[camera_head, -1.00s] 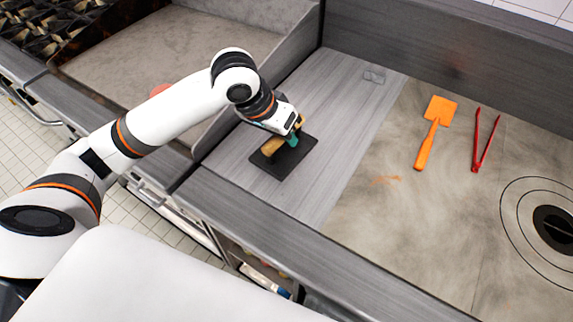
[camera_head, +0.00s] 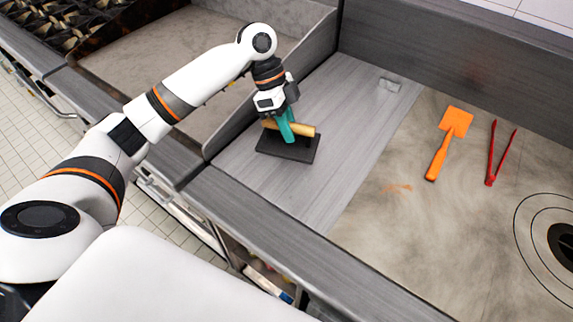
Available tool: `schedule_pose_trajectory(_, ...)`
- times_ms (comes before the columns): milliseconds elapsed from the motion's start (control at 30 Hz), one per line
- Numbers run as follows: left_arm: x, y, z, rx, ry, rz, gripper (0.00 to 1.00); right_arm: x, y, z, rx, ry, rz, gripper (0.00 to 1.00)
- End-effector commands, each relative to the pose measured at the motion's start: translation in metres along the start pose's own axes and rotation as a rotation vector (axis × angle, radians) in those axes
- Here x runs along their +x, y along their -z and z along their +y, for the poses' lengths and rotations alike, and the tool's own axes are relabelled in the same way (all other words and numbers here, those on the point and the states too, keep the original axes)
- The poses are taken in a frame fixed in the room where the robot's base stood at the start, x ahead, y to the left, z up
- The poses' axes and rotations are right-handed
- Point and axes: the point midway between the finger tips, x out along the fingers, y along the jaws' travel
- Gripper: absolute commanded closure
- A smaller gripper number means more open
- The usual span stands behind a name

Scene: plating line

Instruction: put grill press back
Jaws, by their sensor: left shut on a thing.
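The grill press (camera_head: 299,151) is a dark flat rectangular plate with a wooden handle (camera_head: 303,130). It is over the grey striped surface at the left of the counter; I cannot tell whether it touches that surface. My left gripper (camera_head: 287,132) comes down from above, with its teal fingers shut on the handle. The fingers hide part of the handle. My right gripper does not show.
An orange spatula (camera_head: 450,140) and red tongs (camera_head: 497,155) lie on the stained surface to the right. A ringed dark round piece (camera_head: 563,243) is at the right edge. A low grey wall (camera_head: 272,84) stands left of the press. A small grey piece (camera_head: 389,85) lies farther back.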

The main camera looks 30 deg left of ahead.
Motion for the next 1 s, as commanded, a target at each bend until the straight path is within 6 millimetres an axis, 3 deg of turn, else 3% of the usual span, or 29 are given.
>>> schedule_pose_trajectory(200,-0.009,0.002,0.007,0.204,0.08,0.039,1.0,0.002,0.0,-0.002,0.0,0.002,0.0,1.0)
schedule_pose_trajectory(433,-0.009,0.004,0.01,0.303,0.123,0.061,1.0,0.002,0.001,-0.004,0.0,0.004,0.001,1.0)
schedule_pose_trajectory(1000,0.049,0.029,0.022,0.31,0.128,0.063,1.0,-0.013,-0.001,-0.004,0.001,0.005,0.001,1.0)
